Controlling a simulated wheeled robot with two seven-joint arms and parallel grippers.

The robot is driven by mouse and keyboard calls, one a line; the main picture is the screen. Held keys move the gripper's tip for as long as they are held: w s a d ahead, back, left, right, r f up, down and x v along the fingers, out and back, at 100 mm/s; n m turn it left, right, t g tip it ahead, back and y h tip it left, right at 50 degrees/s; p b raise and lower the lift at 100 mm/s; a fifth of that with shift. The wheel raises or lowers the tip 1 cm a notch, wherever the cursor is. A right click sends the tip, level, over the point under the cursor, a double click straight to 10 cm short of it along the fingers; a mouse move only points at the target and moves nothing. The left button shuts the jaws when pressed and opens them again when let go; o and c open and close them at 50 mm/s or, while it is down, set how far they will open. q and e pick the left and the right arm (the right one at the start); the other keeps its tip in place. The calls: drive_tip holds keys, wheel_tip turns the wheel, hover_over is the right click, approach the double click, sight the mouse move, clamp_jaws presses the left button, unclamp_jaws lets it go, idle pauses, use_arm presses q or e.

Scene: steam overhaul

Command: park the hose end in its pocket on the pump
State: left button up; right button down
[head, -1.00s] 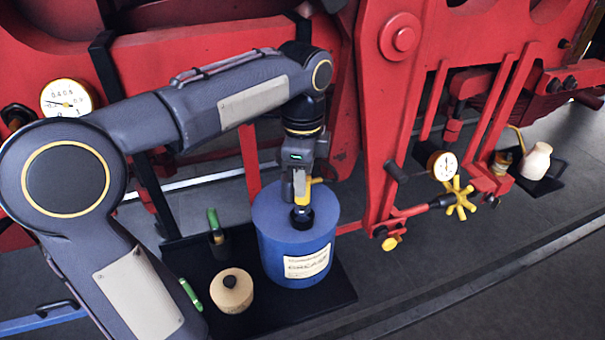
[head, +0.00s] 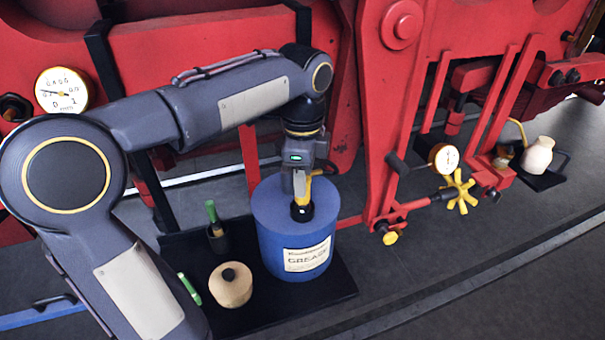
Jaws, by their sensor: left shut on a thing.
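The pump is a blue drum (head: 275,235) with a white label reading GREASE, standing on a black tray (head: 335,292). My left gripper (head: 301,196) points down at the drum's top, a little right of its middle. It is shut on a small yellow and black piece (head: 302,211), which seems to be the hose end. The piece is at or just above the lid; I cannot tell whether it sits in a pocket. The gripper and wrist hide part of the lid, and no pocket or hose can be made out. My right gripper is not in view.
A cream round pot (head: 230,288) and a dark holder with a green-handled tool (head: 213,222) stand left of the drum. Red machine frames rise behind and to the right, with a yellow handwheel (head: 457,192) and a gauge (head: 444,157). Floor at front right is clear.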

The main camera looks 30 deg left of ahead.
use_arm(q)
drive_tip(key=shift+f+b, duration=0.3)
drive_tip(key=shift+f, duration=0.3)
drive_tip(key=o, duration=1.2)
drive_tip(key=shift+r, duration=0.1)
wheel_tip(320, 180, up, 8)
drive_tip(key=shift+f, duration=0.1)
drive_tip(key=shift+s+d+f+n+t+h, duration=0.7)
drive_tip(key=shift+s+f+n+t, duration=0.25)
drive_tip(key=shift+s+f+n, duration=1.85)
drive_tip(key=shift+s+d+f+n+t+h, duration=0.6)
drive_tip(key=shift+s+f+n+t, duration=0.3)
drive_tip(key=shift+s+f+n, duration=1.85)
drive_tip(key=shift+s+d+f+n+t+h, duration=0.7)
drive_tip(key=shift+s+f+n+t, duration=0.25)
drive_tip(key=shift+s+f+n, duration=1.8)
drive_tip(key=shift+s+r+m, duration=0.2)
drive_tip(key=shift+m, duration=0.1)
